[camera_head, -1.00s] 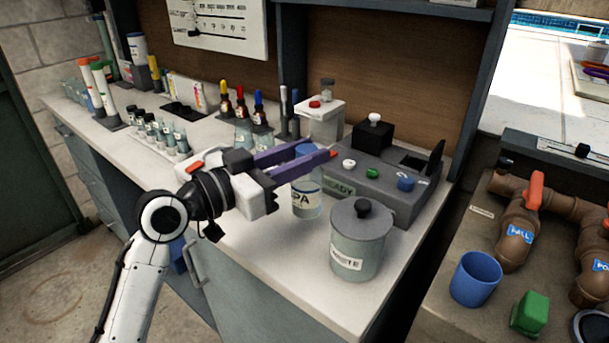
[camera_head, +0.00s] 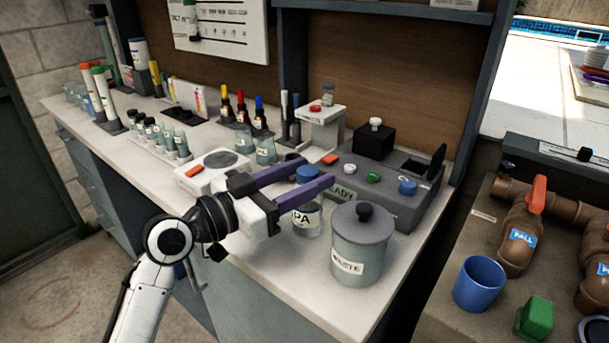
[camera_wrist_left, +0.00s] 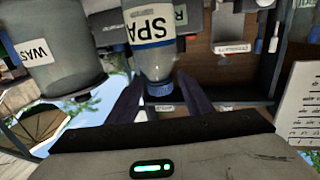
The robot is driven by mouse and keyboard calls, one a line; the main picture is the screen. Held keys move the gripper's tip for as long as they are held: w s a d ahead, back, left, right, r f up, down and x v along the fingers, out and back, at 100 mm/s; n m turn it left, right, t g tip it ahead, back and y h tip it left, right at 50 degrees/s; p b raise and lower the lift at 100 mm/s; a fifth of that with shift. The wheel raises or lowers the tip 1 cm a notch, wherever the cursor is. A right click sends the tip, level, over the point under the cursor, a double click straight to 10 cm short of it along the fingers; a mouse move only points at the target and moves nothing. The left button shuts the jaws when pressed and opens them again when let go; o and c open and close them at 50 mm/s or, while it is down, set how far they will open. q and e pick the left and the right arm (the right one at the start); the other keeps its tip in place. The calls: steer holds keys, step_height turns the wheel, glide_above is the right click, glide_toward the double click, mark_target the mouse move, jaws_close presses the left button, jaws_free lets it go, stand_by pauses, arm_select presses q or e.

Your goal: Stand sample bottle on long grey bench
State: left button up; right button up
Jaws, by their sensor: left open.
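The sample bottle (camera_head: 307,216) is clear, with a blue cap and a white label reading partly "SPA". It stands upright on the pale top of the long bench (camera_head: 265,275), which has a grey front. My left gripper (camera_head: 318,171) is open, its two purple fingers level with the cap, one on each side. In the left wrist view the bottle (camera_wrist_left: 150,35) appears upside down, with its cap between the fingers (camera_wrist_left: 160,92). I cannot tell whether either finger touches it. The near finger hides part of the bottle's neck. My right gripper is not in view.
A grey lidded waste jar (camera_head: 359,245) stands close to the right of the bottle. A grey tester box (camera_head: 385,185) is behind it. A white device with a round dark plate (camera_head: 220,165) sits left. Vials (camera_head: 165,138) and dropper bottles (camera_head: 241,105) line the back.

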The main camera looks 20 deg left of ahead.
arm_select(q)
steer(key=shift+r, duration=0.15)
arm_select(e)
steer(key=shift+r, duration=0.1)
arm_select(q)
steer(key=shift+s+a, duration=0.15)
steer(key=b+v, duration=0.2)
steer(key=v, duration=0.9)
steer(key=shift+s, duration=0.3)
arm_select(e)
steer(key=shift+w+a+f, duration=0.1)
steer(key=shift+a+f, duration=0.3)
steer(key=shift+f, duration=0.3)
arm_select(q)
steer(key=shift+a, duration=0.1)
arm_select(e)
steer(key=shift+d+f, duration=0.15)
